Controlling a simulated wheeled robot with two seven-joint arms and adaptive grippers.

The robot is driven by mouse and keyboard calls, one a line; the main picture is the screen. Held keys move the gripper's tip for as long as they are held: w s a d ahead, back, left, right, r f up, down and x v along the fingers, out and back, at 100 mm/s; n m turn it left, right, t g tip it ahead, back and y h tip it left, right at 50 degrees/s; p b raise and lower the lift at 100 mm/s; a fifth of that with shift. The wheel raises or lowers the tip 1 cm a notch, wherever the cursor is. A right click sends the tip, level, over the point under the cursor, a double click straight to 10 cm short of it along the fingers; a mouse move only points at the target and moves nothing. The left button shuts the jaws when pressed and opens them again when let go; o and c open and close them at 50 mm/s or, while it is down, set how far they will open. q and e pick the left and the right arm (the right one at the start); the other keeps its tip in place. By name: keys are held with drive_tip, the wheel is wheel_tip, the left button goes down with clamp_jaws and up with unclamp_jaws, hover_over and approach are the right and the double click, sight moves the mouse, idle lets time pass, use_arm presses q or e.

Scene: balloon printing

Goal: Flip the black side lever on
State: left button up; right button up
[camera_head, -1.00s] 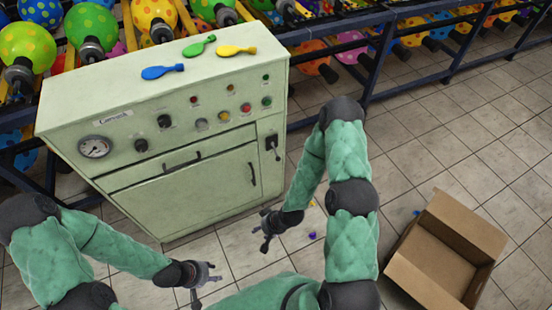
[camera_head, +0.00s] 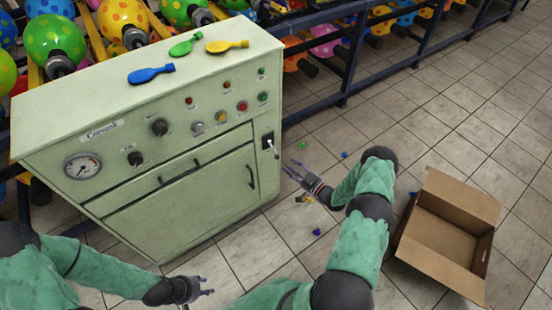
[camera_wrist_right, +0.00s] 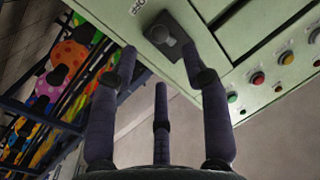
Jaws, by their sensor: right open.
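The black side lever sits on a dark plate (camera_head: 266,139) at the right end of the pale green machine's front (camera_head: 180,190). Its light-tipped handle (camera_head: 273,148) points down and outward in the head view. In the right wrist view, the plate and lever knob (camera_wrist_right: 163,35) show at top centre, between the tips of the two long fingers. My right gripper (camera_head: 294,168) is open and empty, just right of and below the lever, apparently apart from it. My left gripper (camera_head: 208,285) is open and empty, low in front of the machine.
Knobs, coloured buttons (camera_head: 242,106) and a gauge (camera_head: 82,166) are on the machine front. Blue, green and yellow deflated balloons (camera_head: 227,46) lie on top. An open cardboard box (camera_head: 440,240) stands on the floor at right. Racks of balloons (camera_head: 350,40) are behind. Small bits lie on the floor.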

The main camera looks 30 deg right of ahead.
sight(277, 157)
drive_tip(key=b+x, duration=0.2)
drive_tip(key=x, duration=0.7)
drive_tip(key=shift+b, duration=0.3)
drive_tip(key=shift+f, duration=0.1)
drive_tip(key=c, duration=0.8)
drive_tip(key=shift+a, duration=0.1)
clamp_jaws()
